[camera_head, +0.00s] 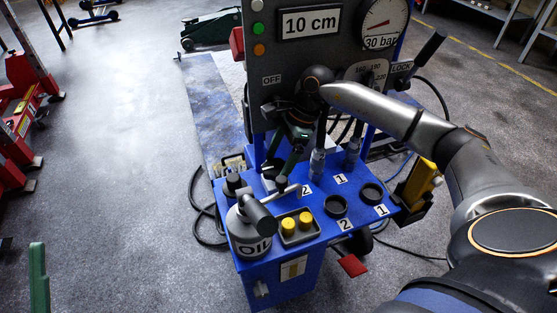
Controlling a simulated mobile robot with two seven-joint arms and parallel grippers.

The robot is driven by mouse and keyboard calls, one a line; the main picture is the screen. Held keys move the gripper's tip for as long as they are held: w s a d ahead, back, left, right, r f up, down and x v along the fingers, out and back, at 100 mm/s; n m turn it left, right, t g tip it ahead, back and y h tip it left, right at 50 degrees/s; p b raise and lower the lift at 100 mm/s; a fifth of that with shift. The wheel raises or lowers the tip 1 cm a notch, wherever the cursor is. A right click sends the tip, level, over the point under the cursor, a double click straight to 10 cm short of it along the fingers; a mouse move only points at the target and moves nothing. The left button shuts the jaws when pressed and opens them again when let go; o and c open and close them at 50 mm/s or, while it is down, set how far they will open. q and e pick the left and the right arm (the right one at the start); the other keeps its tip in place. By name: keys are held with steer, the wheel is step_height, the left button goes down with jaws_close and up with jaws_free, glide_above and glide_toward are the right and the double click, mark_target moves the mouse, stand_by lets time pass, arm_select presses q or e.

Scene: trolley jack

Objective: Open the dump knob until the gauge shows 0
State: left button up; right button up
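The blue trolley's dark panel (292,61) carries a round white gauge (384,20) with a red needle. The needle points to the upper right, the dial's top is cut off, and its figures are too small to read. A label under it reads 30 bar, and a display (310,22) reads 10 cm. My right gripper (289,150) is low in front of the panel, pointing down, with dark and green parts. Its fingertips are too small and dark to tell open from shut. I cannot make out the dump knob; my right wrist covers part of the panel. My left gripper is not in view.
The blue trolley top (322,229) holds an oil can (247,236), a tray with yellow caps (298,228) and black rings (336,206). A black-handled lever (427,52) sticks out beside the LOCK label. Hoses lie around the trolley. Open floor (130,200) is to the left.

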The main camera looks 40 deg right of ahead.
steer(key=shift+o, duration=0.4)
steer(key=shift+r, duration=0.1)
steer(key=shift+d+r, duration=0.15)
steer(key=shift+r, duration=0.1)
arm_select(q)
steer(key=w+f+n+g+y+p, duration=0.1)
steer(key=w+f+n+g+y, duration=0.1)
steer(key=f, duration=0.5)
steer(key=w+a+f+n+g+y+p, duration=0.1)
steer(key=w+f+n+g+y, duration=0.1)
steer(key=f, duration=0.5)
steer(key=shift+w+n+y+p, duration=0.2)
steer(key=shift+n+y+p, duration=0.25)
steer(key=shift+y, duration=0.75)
arm_select(e)
steer(key=v, duration=1.1)
steer(key=shift+d+r, duration=0.2)
steer(key=shift+r, duration=0.15)
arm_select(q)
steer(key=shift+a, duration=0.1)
arm_select(e)
steer(key=shift+s, duration=0.2)
